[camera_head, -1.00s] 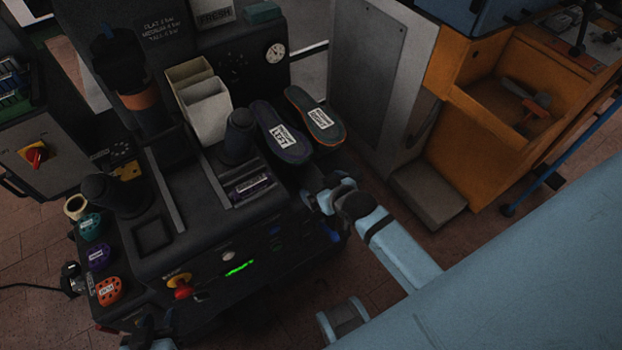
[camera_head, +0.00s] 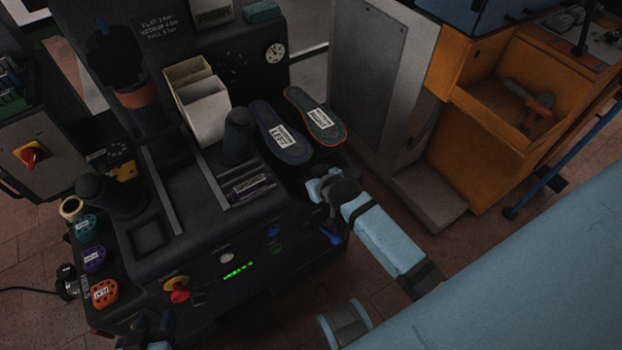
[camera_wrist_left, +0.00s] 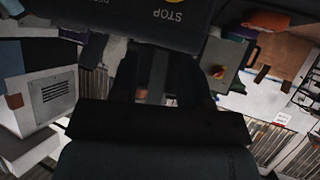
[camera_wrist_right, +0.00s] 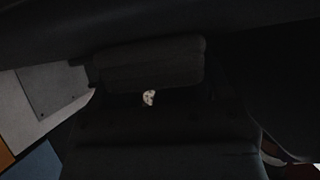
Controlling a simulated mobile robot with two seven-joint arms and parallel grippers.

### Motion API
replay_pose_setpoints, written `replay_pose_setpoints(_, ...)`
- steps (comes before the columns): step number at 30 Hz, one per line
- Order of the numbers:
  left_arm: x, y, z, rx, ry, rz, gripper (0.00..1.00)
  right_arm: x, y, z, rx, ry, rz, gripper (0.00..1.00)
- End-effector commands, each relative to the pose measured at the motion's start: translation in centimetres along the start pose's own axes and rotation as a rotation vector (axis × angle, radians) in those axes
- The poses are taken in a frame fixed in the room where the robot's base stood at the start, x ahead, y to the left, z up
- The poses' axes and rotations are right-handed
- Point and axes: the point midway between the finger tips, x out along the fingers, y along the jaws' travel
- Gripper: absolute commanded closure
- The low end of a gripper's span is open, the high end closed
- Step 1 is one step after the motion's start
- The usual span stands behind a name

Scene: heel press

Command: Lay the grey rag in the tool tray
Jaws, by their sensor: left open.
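I cannot make out a grey rag in any view. No tray is clearly recognisable; an orange bin (camera_head: 480,118) at the right holds a hammer-like tool (camera_head: 530,102). My left gripper (camera_wrist_left: 158,68) is open and empty, its two dark fingers apart below a dark panel marked STOP. In the head view it shows only at the bottom edge, before the black press. My right gripper (camera_head: 318,192) is at the press's right front corner, just below the insoles. Its fingers are too dark to read. The right wrist view shows a black padded block close up.
Two labelled insoles (camera_head: 281,134) lie on the black press (camera_head: 140,265). White bins (camera_head: 205,110) and dark posts stand on it. A red knob (camera_head: 179,295) and coloured round pieces (camera_head: 103,292) are at the front left. A grey cabinet (camera_head: 375,80) stands behind right.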

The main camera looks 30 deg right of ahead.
Motion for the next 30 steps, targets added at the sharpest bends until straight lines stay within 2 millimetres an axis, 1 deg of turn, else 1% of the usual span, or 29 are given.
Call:
replay_pose_setpoints(1, 0.0, 0.0, 0.1, 0.0, -0.001, 0.0, 0.57, 0.0, 0.0, 0.0, 0.0, 0.0, 0.0, 0.41)
replay_pose_setpoints(2, 0.0, 0.0, 0.1, 0.0, -0.002, 0.0, 0.57, 0.0, 0.0, 0.0, 0.0, 0.0, 0.0, 0.48)
replay_pose_setpoints(3, 0.1, 0.0, 0.2, 0.0, -0.003, 0.0, 0.57, 0.0, 0.0, 0.0, 0.0, 0.0, 0.0, 0.53)
replay_pose_setpoints(4, 0.1, 0.0, 0.2, 0.0, -0.003, 0.0, 0.57, 0.0, 0.0, 0.0, 0.0, 0.0, 0.0, 0.53)
replay_pose_setpoints(5, 0.1, 0.0, 0.2, 0.001, -0.004, 0.0, 0.57, 0.0, 0.0, 0.0, 0.0, 0.0, 0.0, 0.57)
replay_pose_setpoints(13, 0.0, -0.1, 0.2, 0.001, -0.005, -0.001, 0.57, -0.2, 0.0, -0.2, 0.0, 0.0, 0.0, 0.57)
replay_pose_setpoints(18, -0.2, -0.2, -0.1, 0.004, -0.011, -0.005, 0.57, -1.0, 0.0, -1.6, 0.0, 0.002, 0.0, 0.57)
replay_pose_setpoints(20, -0.1, -0.2, 0.1, 0.005, -0.015, -0.007, 0.57, -1.7, 0.0, -0.6, 0.0, -0.004, 0.0, 0.57)
replay_pose_setpoints(23, -0.2, -0.3, 0.2, 0.007, -0.023, -0.009, 0.57, -3.5, 0.0, 0.5, 0.0, -0.004, 0.0, 0.57)
replay_pose_setpoints(30, -0.5, -0.4, -0.1, 0.013, -0.029, -0.014, 0.57, -8.8, 0.0, 4.1, 0.001, -0.005, -0.001, 0.57)
